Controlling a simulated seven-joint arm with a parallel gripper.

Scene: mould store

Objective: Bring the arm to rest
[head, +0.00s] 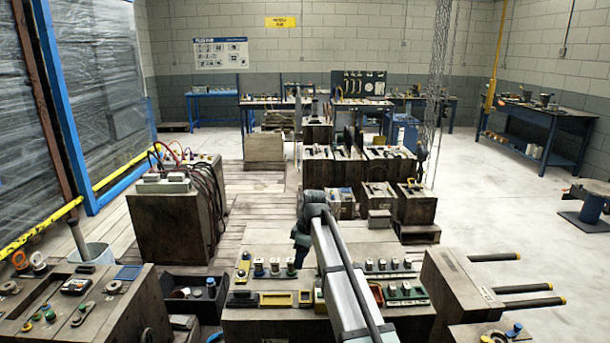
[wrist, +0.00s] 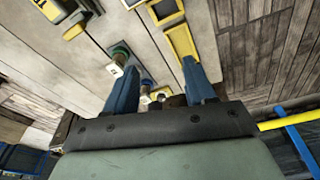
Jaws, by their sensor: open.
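My gripper (wrist: 160,68) shows in the wrist view with its two blue fingers spread wide apart. It is open, and I see nothing clamped between the fingers. Below the fingers are a pale wooden bench top and small metal-and-coloured fittings (wrist: 121,55). A yellow frame (wrist: 183,42) lies close to the right fingertip; I cannot tell if they touch. In the head view my arm reaches forward from the bottom over the front bench (head: 260,325). The dark wrist end is at the bench's far side, and the fingers are mostly hidden there.
Small fittings stand in rows on the front bench, left (head: 259,267) and right (head: 382,265) of my arm. A block with black bars (head: 455,285) stands at right. A dark bin (head: 195,295) and another bench (head: 120,310) are at left. Open floor (head: 500,215) lies beyond, at right.

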